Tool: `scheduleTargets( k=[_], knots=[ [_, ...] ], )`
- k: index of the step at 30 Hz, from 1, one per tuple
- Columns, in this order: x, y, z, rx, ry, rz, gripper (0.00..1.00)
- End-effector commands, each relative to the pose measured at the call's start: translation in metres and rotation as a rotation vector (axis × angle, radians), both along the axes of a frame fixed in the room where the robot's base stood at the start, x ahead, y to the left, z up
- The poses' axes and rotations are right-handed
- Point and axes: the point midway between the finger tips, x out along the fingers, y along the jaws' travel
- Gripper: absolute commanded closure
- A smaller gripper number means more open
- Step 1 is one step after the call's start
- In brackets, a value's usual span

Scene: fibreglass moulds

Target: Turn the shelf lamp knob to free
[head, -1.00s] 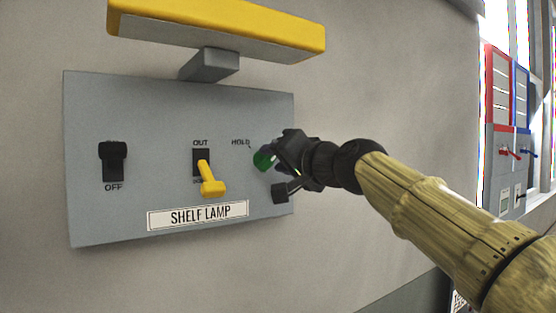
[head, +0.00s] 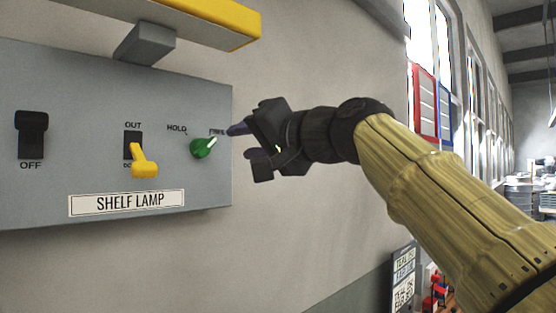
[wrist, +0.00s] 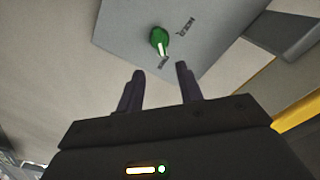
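The grey shelf lamp panel (head: 60,100) is on the wall at the left of the head view. Its green knob (head: 204,148) sits near the right edge, below the HOLD and FREE labels. The knob's white pointer line is turned up and right, toward FREE. In the wrist view the green knob (wrist: 159,38) shows ahead of the fingers, its white line toward the nearer label, away from HOLD. My gripper (head: 243,143) is to the right of the knob, apart from it. In the wrist view my gripper (wrist: 160,69) has its two fingers spread with nothing between them.
A black switch (head: 32,134) above OFF and a yellow lever (head: 143,162) below OUT are on the same panel, above the SHELF LAMP label (head: 128,202). A yellow-edged fixture (head: 210,22) juts out above. Bare wall lies right of the panel.

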Motion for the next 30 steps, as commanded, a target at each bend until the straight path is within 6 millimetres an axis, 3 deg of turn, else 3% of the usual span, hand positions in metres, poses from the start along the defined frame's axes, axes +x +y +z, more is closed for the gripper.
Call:
scheduleTargets(
  k=[12, 30],
  knots=[
    [-0.042, -0.049, -0.002, 0.0, -0.001, -0.002, 0.64],
    [-0.044, -0.052, -0.001, 0.0, 0.002, -0.001, 0.64]
  ],
)
